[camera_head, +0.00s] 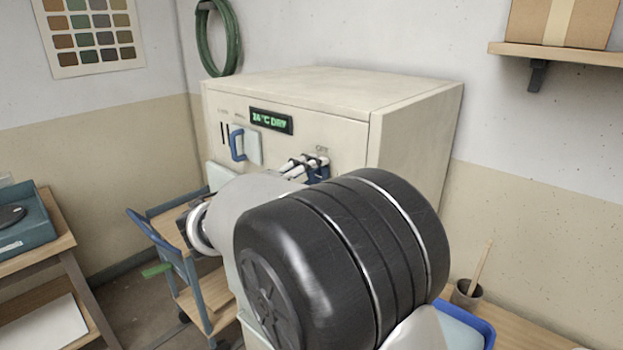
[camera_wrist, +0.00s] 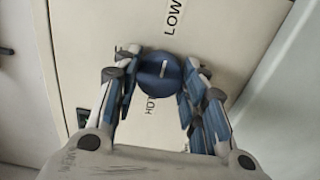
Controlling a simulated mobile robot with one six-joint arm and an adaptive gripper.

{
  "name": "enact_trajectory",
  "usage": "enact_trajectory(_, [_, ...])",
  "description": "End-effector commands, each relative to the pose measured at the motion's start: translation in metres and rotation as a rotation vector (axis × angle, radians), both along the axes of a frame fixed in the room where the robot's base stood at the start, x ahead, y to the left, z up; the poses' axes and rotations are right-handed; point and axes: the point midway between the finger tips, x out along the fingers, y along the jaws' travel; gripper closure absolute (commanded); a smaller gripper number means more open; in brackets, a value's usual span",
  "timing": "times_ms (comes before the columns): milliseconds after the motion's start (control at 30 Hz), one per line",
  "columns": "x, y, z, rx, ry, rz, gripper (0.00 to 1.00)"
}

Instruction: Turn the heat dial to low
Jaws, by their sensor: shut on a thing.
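The heat dial (camera_wrist: 157,84) is a round blue knob with a short white mark, on the cream front panel of the kiln-like cabinet (camera_head: 345,145). In the wrist view the mark runs roughly up and down, with the word LOW above the dial. I cannot tell which end of the mark points. Another label, partly readable, lies below the dial. My gripper (camera_wrist: 158,82) is shut on the dial, with blue finger pads at its left and right sides. In the head view my gripper (camera_head: 308,165) is at the panel, and the dial is hidden there.
A green display (camera_head: 271,120) reads 24°C DRY. A blue trolley (camera_head: 165,240) stands left of my arm. A wooden shelf (camera_head: 560,55) with a box is at the upper right. My dark arm link hides the lower middle.

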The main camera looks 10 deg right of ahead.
Motion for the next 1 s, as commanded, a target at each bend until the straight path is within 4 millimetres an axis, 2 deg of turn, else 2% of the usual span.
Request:
enact_trajectory(200, [0.000,0.000,0.000,0.000,0.001,-0.001,0.85])
enact_trajectory(233, [0.000,0.000,0.000,0.000,0.001,-0.001,0.61])
enact_trajectory(533, [0.000,0.000,0.000,-0.001,0.002,0.000,0.41])
enact_trajectory(867, [0.000,0.001,0.000,-0.001,0.002,0.000,0.40])
enact_trajectory(1000, [-0.007,0.012,0.000,-0.002,0.001,0.003,0.40])
